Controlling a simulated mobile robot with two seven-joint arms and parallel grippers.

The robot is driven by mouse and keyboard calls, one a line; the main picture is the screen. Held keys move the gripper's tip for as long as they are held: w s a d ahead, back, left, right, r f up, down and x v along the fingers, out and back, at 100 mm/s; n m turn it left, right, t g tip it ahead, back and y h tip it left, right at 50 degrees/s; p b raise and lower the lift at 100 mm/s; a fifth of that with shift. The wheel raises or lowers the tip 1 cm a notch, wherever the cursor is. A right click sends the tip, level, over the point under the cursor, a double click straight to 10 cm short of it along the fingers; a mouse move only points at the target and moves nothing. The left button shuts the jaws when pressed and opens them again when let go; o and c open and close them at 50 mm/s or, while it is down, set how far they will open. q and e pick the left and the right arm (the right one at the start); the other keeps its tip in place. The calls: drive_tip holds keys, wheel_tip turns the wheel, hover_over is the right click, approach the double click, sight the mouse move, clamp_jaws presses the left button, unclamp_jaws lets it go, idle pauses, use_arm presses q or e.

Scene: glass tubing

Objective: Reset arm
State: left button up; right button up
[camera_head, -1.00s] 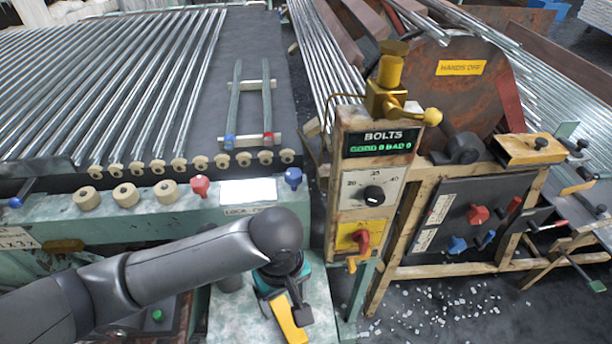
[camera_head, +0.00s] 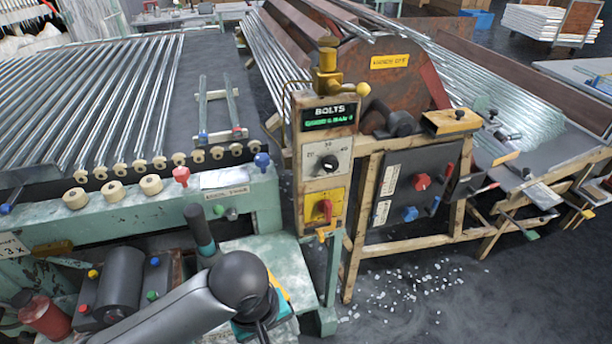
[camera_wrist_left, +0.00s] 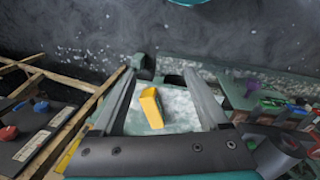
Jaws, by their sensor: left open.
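My left arm comes in from the bottom in the head view, its rounded dark joint over a pale green ledge (camera_head: 265,255). My left gripper is mostly hidden behind that joint there. In the left wrist view my left gripper (camera_wrist_left: 162,75) is open, its two dark fingers spread apart. A yellow piece (camera_wrist_left: 152,107) shows between the fingers against a mottled pale surface. I cannot tell whether it touches them. A bit of yellow also shows beside the joint in the head view. My right gripper is not in view.
A control post labelled BOLTS (camera_head: 325,165) stands just beyond my left arm. A green bench with glass tubes (camera_head: 110,110) is at left. A wooden-framed dark panel (camera_head: 408,185) stands at right. Floor (camera_head: 470,300) at lower right is open, with scattered pale bits.

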use_arm(q)
drive_tip(key=s+a+m+t, duration=0.3)
drive_tip(key=s+a+m, duration=0.4)
drive_tip(key=a, duration=0.3)
wheel_tip(320, 180, down, 21)
drive_tip(key=s+g+y, duration=0.1)
drive_tip(key=s+a+f+m+g, duration=0.1)
drive_tip(key=s+a+f, duration=0.2)
drive_tip(key=s+f, duration=1.1)
drive_tip(key=shift+s+a+f+g, duration=0.15)
drive_tip(key=shift+s+f+g, duration=0.15)
drive_tip(key=shift+s, duration=0.5)
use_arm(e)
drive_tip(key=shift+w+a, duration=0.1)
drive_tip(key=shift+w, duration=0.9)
